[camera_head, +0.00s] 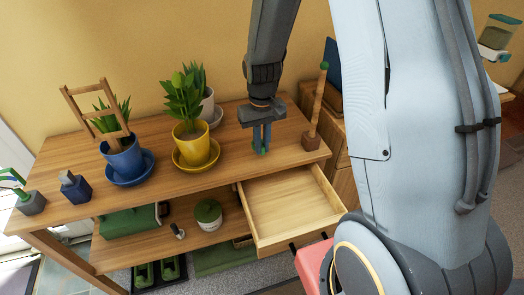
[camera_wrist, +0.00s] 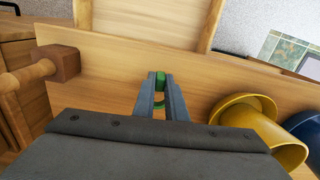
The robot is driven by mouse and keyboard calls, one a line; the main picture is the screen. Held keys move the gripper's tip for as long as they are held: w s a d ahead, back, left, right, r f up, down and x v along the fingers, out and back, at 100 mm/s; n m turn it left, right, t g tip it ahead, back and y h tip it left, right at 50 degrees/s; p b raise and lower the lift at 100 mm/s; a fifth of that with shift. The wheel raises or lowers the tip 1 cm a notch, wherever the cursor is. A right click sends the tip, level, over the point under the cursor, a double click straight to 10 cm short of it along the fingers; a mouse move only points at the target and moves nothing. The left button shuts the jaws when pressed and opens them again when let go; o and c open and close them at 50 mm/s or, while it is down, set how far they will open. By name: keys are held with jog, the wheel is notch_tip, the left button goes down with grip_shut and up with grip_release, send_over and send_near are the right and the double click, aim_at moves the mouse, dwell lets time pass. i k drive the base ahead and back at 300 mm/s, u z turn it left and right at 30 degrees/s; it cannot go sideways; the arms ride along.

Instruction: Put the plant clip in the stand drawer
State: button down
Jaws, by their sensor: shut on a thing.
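The plant clip (camera_wrist: 159,98) is a small green piece between the fingertips of my gripper (camera_wrist: 160,84). My gripper is shut on it. In the head view the gripper (camera_head: 261,148) points down at the right part of the stand's wooden top (camera_head: 225,160), with a bit of the green clip (camera_head: 262,151) at the tips. I cannot tell whether the clip touches the top. The stand drawer (camera_head: 292,205) is pulled open below the top's front edge and looks empty. It also shows in the wrist view (camera_wrist: 150,20), beyond the fingertips.
A yellow pot (camera_head: 194,146) with a plant stands left of my gripper, and a blue pot (camera_head: 122,157) further left. A wooden tool on a brown block (camera_head: 311,138) stands close on the right.

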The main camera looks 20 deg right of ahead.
aim_at(284, 198)
jog(key=u, duration=0.4)
jog(key=k, duration=1)
jog(key=z, duration=0.2)
jog(key=i, duration=0.55)
jog(key=z, duration=0.2)
